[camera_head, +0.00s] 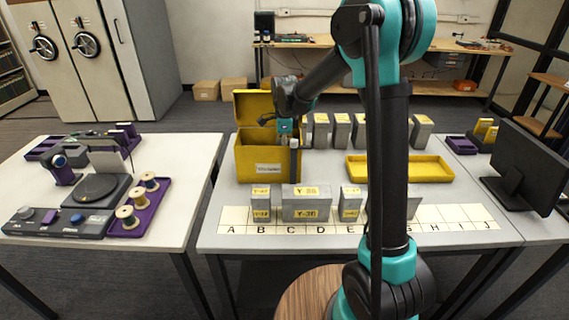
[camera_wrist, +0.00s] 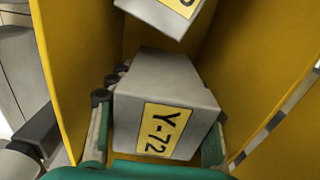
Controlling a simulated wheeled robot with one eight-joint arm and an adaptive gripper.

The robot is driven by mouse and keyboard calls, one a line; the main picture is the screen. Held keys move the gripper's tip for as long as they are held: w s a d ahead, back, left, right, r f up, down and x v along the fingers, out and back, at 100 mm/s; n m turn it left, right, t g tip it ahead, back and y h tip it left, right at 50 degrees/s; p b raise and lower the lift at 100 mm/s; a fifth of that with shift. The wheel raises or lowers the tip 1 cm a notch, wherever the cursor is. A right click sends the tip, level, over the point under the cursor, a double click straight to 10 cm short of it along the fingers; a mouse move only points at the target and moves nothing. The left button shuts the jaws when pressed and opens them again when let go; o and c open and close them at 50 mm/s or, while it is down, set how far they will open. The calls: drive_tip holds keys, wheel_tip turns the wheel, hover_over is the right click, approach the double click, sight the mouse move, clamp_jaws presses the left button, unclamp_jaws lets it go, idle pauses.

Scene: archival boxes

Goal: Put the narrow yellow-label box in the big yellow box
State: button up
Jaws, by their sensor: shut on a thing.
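The big yellow box (camera_head: 252,165) stands open on the middle table, its raised lid (camera_head: 252,107) behind it. My gripper (camera_head: 288,126) is at the box's right side, over its opening. In the wrist view my gripper (camera_wrist: 155,140) is shut on a narrow grey box (camera_wrist: 150,78) with a yellow label reading Y-72. Yellow walls (camera_wrist: 62,60) rise on both sides of it. Another grey box (camera_wrist: 165,14) with a yellow label shows just beyond it, partly cut off. How low the held box sits is hidden in the head view.
Grey yellow-label boxes (camera_head: 306,203) stand at the front by a lettered strip (camera_head: 232,216). More grey boxes (camera_head: 341,131) stand in a row behind. A monitor (camera_head: 522,165) stands at the far right.

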drive_tip(key=shift+f, duration=2.3)
drive_tip(key=shift+f, duration=0.15)
drive_tip(key=o, duration=1.1)
drive_tip(key=shift+c, duration=0.2)
wheel_tip(320, 180, up, 12)
drive_tip(key=shift+r, duration=0.15)
